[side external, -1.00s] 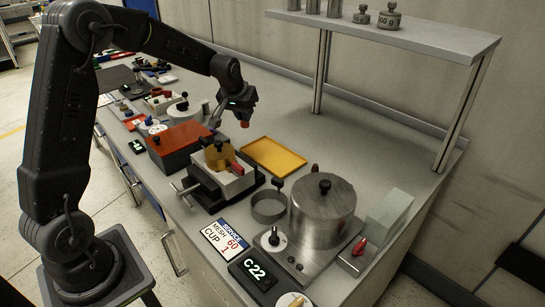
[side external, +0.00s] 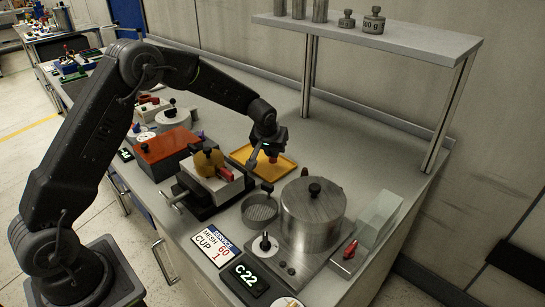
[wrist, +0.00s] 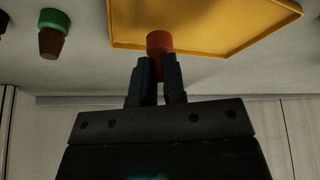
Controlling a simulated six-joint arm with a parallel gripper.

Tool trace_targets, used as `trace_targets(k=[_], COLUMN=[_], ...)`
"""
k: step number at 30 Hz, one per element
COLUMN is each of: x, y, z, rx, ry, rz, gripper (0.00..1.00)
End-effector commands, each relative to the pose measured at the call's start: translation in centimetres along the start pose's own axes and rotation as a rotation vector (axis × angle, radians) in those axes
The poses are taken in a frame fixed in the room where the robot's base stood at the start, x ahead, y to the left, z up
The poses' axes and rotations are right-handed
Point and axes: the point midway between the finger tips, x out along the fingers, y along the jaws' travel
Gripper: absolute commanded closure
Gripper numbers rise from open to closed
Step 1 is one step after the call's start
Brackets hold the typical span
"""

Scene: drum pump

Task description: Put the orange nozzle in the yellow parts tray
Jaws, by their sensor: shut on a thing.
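My gripper (side external: 270,148) is shut on the orange nozzle (side external: 273,159), a small orange-red cylinder. In the side view they appear over the yellow parts tray (side external: 243,152), a shallow flat tray with a low rim. In the wrist view the nozzle (wrist: 159,42) sticks out from between the fingertips (wrist: 158,66), overlapping the tray's edge (wrist: 130,46) in the picture. Its height above the tray floor is hard to tell. The tray looks empty where it shows.
A vise (side external: 212,190) holding a block with a brass-coloured part stands left of the tray. A mesh cup (side external: 259,211) and a metal drum (side external: 312,215) stand in front. A green-topped brown part (wrist: 52,36) shows in the wrist view. Clear bench lies behind the tray, before the shelf posts.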

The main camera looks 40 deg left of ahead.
Motion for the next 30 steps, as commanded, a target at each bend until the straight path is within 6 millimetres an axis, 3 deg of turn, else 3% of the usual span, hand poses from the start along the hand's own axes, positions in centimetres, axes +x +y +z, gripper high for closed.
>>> trace_targets(k=[5, 14, 15, 23, 30], x=[2.2, 2.3, 2.4, 2.3, 2.2], y=[-0.1, -0.1, -0.1, -0.1, -0.1], z=[1.1, 1.1, 1.1, 1.1, 1.1], rx=[0.001, 0.001, 0.001, 0.001, 0.001], ry=[-0.001, 0.0, 0.0, 0.0, 0.0], rz=[0.0, 0.0, 0.0, 0.0, 0.0], gripper=[1.0, 1.0, 0.87, 0.62, 0.62])
